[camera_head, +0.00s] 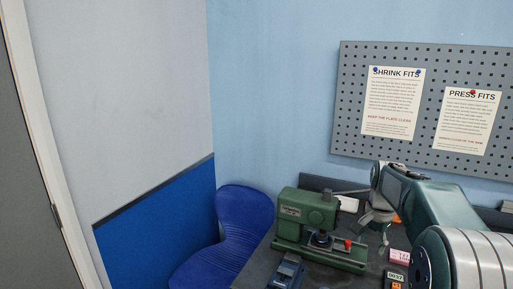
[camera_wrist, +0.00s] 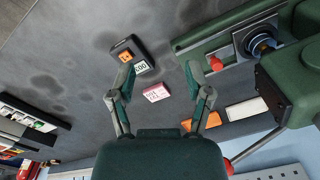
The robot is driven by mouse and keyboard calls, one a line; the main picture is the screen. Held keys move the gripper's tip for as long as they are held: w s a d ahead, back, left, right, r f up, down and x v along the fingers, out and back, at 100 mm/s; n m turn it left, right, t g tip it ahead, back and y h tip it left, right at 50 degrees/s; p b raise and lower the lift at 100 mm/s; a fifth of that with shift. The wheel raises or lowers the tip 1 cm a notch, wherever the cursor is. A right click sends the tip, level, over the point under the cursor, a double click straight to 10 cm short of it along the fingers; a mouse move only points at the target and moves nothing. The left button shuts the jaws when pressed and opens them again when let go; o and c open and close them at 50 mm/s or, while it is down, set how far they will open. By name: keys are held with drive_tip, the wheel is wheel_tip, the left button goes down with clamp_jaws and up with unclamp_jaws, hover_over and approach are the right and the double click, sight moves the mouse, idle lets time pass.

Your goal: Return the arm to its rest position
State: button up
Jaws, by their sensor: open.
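My gripper (camera_wrist: 158,76) is open and empty in the wrist view, its two fingers spread above the dark bench top (camera_wrist: 75,65). A small pink-and-white label block (camera_wrist: 155,93) lies on the bench in line with the gap between the fingers. A dark timer box (camera_wrist: 123,48) with an orange patch lies beyond the left fingertip. In the head view my gripper (camera_head: 376,220) hangs just right of the green press (camera_head: 305,212), and my arm comes in from the right.
The press has a red knob (camera_head: 347,244) and a lever, and stands close beside my gripper. An orange piece and a white block (camera_wrist: 247,109) lie near it. A blue chair (camera_head: 240,225) stands left of the bench. A pegboard (camera_head: 435,60) with two notices hangs behind.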

drive_tip(key=s+a+r+n+t, duration=0.1)
drive_tip(key=s+a+r+n, duration=0.25)
drive_tip(key=s, duration=0.35)
drive_tip(key=s+a+r+n+t, duration=0.1)
drive_tip(key=s+a+r+n, duration=0.15)
drive_tip(key=s+a, duration=0.35)
drive_tip(key=s+a+f+n+t, duration=0.1)
drive_tip(key=s+a+n, duration=0.1)
drive_tip(key=s, duration=0.6)
drive_tip(key=s+a+f+n+t, duration=0.2)
drive_tip(key=s, duration=0.5)
drive_tip(key=shift+s+a+n, duration=0.3)
drive_tip(key=shift+s+a, duration=0.05)
drive_tip(key=shift+s, duration=0.05)
idle(0.6)
